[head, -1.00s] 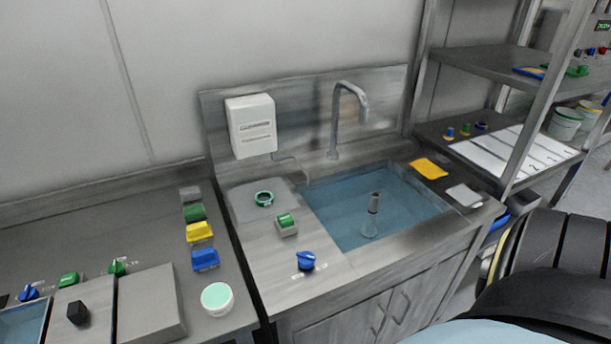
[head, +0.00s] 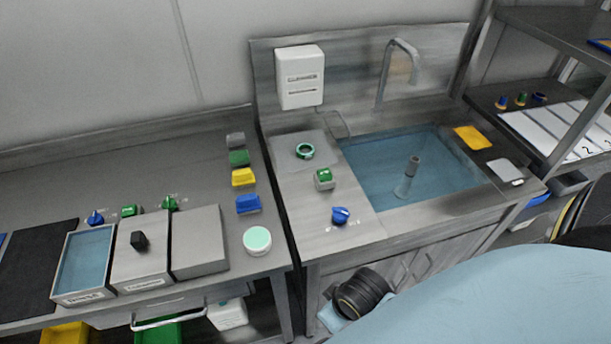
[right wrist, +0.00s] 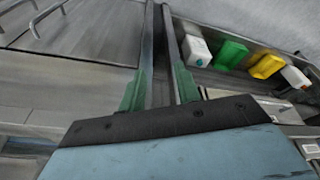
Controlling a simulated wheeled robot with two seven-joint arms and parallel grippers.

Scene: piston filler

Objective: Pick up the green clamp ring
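The green clamp ring (head: 305,151) lies flat on the steel drainboard (head: 290,190) left of the sink basin in the head view. Nothing touches it. My right gripper (right wrist: 160,90) shows in the right wrist view, with its two green-padded fingers apart and nothing between them. It is low by the counter fronts, away from the ring, and the ring is not in the wrist view. My right arm covers the lower right of the head view. My left gripper is in neither current view.
A green-topped button box (head: 324,179) and a blue knob (head: 340,215) stand in front of the ring. The water-filled basin (head: 440,195) with a tap (head: 385,75) is to the right. A wall dispenser (head: 300,78) hangs behind. A white-green jar (head: 257,241) stands on the left counter.

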